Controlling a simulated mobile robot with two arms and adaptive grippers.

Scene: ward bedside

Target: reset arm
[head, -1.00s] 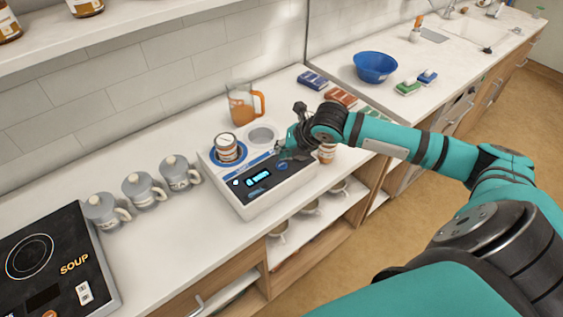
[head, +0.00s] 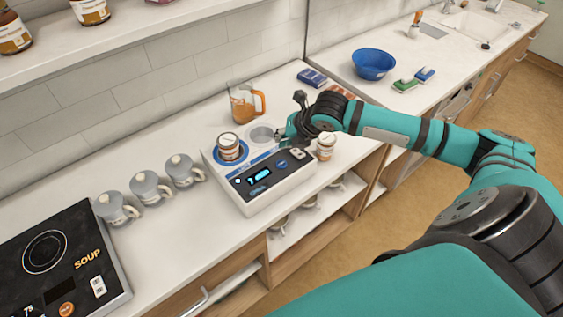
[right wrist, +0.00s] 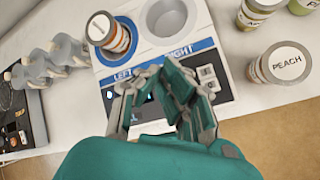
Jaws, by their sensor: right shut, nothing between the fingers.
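My right arm (head: 400,125) reaches in from the right side of the head view. Its gripper (head: 284,138) is over the right side of a white two-well machine (head: 275,188), near the empty right well (head: 262,134). In the right wrist view the gripper (right wrist: 165,78) is shut and empty, above the machine's front panel. A labelled jar (head: 229,146) stands in the left well; it also shows in the right wrist view (right wrist: 108,36). My left gripper is not in view.
A jar marked PEACH (right wrist: 279,63) stands right of the machine. An orange pitcher (head: 244,103) is behind it. Several grey lidded cups (head: 150,187) and a SOUP cooktop (head: 60,260) are at left. A blue bowl (head: 374,64) is on the far counter.

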